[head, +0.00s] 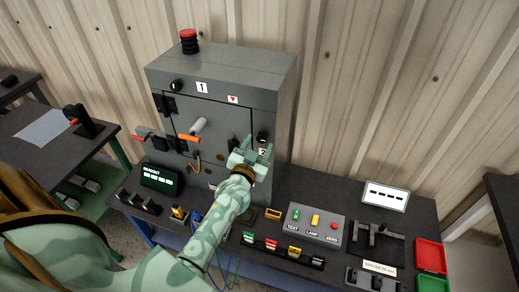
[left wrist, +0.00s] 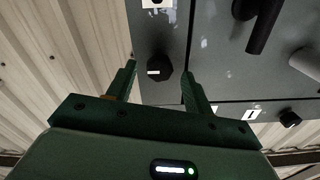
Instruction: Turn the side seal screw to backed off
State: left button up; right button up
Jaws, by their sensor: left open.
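The grey enclosure cabinet (head: 222,80) stands on the bench. On the right of its front, above a label with a 2 (head: 262,152), is a black knob (head: 262,137), which seems to be the side seal screw. In the left wrist view this knob (left wrist: 159,68) shows a short white mark lying roughly level across the picture. My left gripper (head: 255,152) is open at the cabinet front. In the wrist view its fingertips (left wrist: 160,72) stand on both sides of the knob, with gaps. Whether the tips reach past its face is unclear. My right gripper is out of view.
A second black knob (head: 176,86) sits by label 1 at the cabinet's upper left. A button box (head: 315,225) and red tray (head: 430,254) lie on the bench at right.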

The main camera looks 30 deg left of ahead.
pick_arm(q)
jog(key=shift+w+a, duration=0.1)
jog(key=shift+w, duration=0.45)
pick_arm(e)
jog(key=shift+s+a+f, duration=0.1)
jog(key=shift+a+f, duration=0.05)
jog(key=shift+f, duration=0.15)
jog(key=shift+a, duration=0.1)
pick_arm(q)
jog(key=c, duration=1)
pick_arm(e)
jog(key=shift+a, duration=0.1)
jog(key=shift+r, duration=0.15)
